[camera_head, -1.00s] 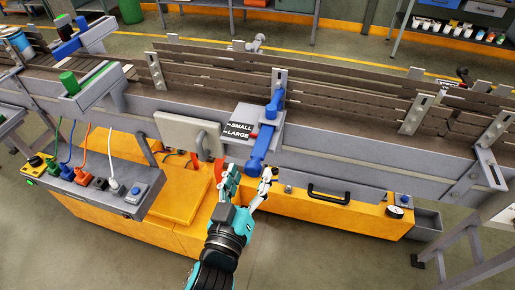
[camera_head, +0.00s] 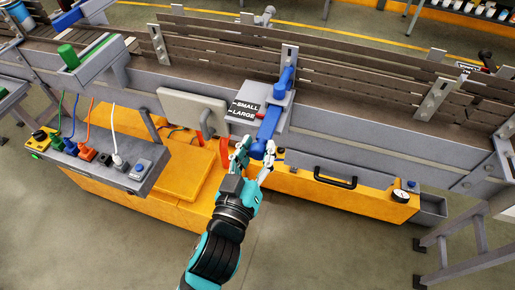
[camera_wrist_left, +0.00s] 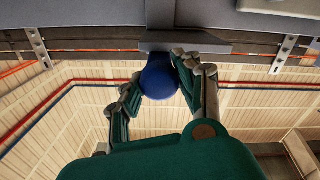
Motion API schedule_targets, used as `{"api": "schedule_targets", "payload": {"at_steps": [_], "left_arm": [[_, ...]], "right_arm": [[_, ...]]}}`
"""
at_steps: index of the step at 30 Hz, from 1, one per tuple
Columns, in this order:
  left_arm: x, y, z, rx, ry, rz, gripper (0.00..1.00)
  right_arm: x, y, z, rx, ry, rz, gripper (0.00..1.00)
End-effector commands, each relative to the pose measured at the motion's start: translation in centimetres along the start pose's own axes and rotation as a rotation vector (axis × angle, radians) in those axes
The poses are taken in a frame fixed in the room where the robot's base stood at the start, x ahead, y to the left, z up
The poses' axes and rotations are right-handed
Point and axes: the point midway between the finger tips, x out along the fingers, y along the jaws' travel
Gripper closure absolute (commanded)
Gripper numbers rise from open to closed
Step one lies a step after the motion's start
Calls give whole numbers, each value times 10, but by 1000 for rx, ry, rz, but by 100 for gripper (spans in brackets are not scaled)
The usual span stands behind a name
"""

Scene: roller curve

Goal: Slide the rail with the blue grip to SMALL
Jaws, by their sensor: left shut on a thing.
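The rail's blue grip (camera_head: 262,142) hangs at the near side of the conveyor, below a grey plate. The blue rail piece (camera_head: 285,82) runs up from it across the conveyor edge. A black label (camera_head: 245,110) reads SMALL above and LARGE below; a small red mark sits beside LARGE. My left gripper (camera_head: 256,158) is shut on the blue grip's near end. In the left wrist view the blue end (camera_wrist_left: 160,80) sits between the two fingers, partly covered by them. My right gripper is not in view.
The slatted conveyor (camera_head: 205,58) crosses the scene behind the grip. A grey panel (camera_head: 188,107) stands left of the label. A box with coloured cables (camera_head: 105,165) is at the left. A black handle (camera_head: 335,182) is to the right. The floor in front is open.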

Motion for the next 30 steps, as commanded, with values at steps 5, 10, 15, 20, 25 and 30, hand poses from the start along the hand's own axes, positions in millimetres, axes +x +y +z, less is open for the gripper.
{"api": "schedule_targets", "payload": {"at_steps": [5, 10, 15, 20, 25, 30], "left_arm": [[0, 0, 0, 0, 0, 0, 100], [3, 0, 0, 0, 0, 0, 100], [25, 0, -2, -1, 2, -2, 100], [32, 0, 0, -1, 1, -2, 100], [32, 0, -1, -1, 3, -1, 67], [32, 0, -1, 0, 3, -1, 45]], "right_arm": [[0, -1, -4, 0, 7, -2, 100], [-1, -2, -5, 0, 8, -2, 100], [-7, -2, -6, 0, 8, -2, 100], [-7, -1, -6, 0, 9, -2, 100], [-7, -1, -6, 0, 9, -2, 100], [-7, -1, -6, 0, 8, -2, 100]]}}
